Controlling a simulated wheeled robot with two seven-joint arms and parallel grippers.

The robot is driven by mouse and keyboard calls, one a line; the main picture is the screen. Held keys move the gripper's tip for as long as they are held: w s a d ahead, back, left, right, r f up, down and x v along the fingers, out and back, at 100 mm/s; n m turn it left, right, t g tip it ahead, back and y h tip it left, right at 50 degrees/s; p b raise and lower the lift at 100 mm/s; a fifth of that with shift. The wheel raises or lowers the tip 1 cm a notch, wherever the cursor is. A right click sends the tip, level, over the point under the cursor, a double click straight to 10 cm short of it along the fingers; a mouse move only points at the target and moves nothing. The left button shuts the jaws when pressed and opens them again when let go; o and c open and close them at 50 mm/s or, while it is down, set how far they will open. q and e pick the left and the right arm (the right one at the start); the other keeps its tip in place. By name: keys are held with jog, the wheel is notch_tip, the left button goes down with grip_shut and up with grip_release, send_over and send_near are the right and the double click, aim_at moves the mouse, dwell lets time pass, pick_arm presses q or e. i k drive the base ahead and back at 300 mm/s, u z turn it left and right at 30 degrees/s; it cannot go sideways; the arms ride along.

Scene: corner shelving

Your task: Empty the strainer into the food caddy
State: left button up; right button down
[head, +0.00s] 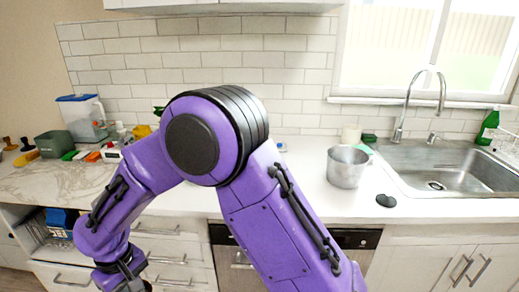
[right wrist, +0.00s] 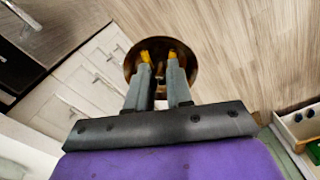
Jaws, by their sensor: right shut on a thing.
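My right gripper (right wrist: 159,56) is shut on a round, brownish, bowl-like thing, probably the strainer (right wrist: 158,42), in the right wrist view. The fingers and their yellow tips cover part of it, and I cannot make out its contents. It is held above the wooden floor, in front of the drawers. No food caddy is clearly identifiable. A grey metal bucket (head: 347,168) stands upright on the counter left of the sink, and a dark green open bin (head: 55,144) stands at the far left; either could be it. My left gripper is not in view.
Drawers (right wrist: 85,82) and an open crate (right wrist: 300,130) flank the floor. My purple arm hides the counter's middle.

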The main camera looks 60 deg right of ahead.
aim_at(345, 167)
jog(key=u, duration=0.35)
jog(key=k, duration=0.5)
jog(key=z, duration=1.2)
